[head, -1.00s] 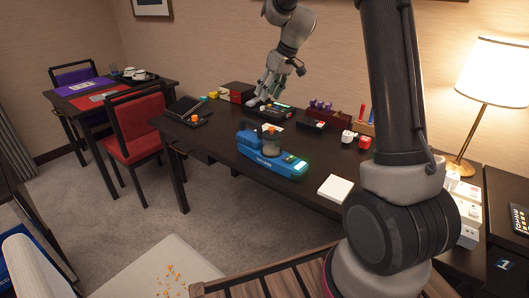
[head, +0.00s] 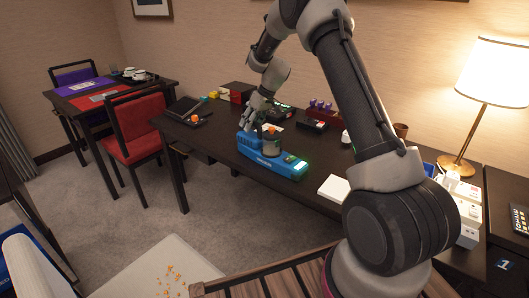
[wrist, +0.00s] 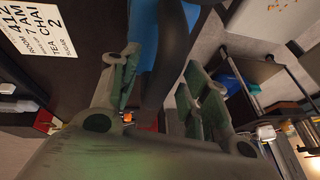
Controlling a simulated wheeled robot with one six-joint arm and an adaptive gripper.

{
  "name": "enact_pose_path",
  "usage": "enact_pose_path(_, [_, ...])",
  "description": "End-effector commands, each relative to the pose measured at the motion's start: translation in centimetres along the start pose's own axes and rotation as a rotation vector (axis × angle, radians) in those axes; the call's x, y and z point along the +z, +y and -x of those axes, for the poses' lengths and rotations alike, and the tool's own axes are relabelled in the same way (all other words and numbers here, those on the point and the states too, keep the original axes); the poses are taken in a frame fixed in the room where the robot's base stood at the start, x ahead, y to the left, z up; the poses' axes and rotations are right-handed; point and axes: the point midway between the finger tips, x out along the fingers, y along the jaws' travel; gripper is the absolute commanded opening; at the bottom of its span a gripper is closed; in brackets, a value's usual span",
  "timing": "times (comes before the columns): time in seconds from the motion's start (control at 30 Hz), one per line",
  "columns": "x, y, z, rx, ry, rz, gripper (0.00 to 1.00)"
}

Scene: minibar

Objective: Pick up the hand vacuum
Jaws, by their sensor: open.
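The hand vacuum (head: 285,164) is blue with a grey, domed middle part and lies on the dark desk (head: 315,184). My gripper (head: 247,124) is at the left, rear end of the vacuum, low over the desk. In the wrist view my gripper (wrist: 160,80) is open. A dark bar (wrist: 172,55), apparently the vacuum's handle, runs between its green-grey fingers, with a blue part (wrist: 145,30) of the vacuum beside it. I cannot tell whether the fingers touch it.
A white pad (head: 333,187) lies right of the vacuum. A black tray (head: 197,121) is to its left, and a black box with small items (head: 315,125) behind it. A lamp (head: 490,80) stands at the right. A red chair (head: 133,130) is left of the desk.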

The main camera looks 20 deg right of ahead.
Motion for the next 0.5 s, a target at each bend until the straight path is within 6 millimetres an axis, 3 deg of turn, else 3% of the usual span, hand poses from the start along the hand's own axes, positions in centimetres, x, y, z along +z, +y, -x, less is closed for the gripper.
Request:
enact_pose_path(0.17, [-0.03, 0.01, -0.07, 0.000, 0.001, 0.000, 0.46])
enact_pose_path(0.43, [-0.01, 0.01, -0.05, 0.000, 0.001, 0.000, 0.01])
enact_pose_path(0.5, [0.00, 0.01, -0.05, 0.000, 0.001, 0.000, 0.00])
